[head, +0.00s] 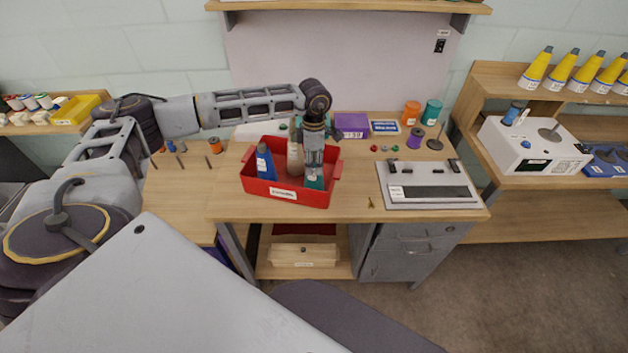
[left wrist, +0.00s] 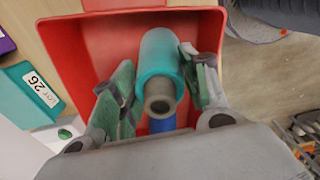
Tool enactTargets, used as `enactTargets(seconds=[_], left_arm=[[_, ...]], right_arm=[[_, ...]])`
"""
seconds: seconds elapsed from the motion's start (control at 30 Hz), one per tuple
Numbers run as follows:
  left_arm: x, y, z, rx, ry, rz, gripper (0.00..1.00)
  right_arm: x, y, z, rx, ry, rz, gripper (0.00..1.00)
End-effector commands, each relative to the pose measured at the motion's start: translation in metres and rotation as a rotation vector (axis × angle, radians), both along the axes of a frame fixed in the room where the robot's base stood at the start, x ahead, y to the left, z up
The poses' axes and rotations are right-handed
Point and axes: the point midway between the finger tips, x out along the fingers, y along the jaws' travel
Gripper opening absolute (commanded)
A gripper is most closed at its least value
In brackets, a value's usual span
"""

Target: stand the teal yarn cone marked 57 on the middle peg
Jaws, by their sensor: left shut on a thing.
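The teal yarn cone (head: 315,180) is inside the red tote (head: 285,194), at its right end. My left gripper (head: 312,166) reaches down into the tote from above, with its fingers on the cone. In the left wrist view the teal cone (left wrist: 160,62) lies between the two green-padded fingers (left wrist: 163,95), its grey tip toward the camera. Its marking cannot be read. Three thin dark pegs stand on the left part of the table; the middle peg (head: 181,161) is bare. My right gripper is out of view.
A blue cone (head: 265,163) and a beige cone (head: 295,158) share the tote. Small spools, one orange (head: 214,146), stand behind the pegs. Table between pegs and tote looks clear.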

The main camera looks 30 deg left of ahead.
Motion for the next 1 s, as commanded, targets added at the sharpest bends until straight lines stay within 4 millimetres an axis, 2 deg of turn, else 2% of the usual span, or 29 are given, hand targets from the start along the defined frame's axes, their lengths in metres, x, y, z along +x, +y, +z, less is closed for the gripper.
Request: enactTargets(seconds=[0.37,1.0], left_arm=[[0.000,0.000,0.006,0.000,-0.001,0.000,0.28],[0.000,0.000,0.033,0.000,-0.001,0.001,0.28]], right_arm=[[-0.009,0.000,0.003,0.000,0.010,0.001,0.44],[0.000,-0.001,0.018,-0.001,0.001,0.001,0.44]])
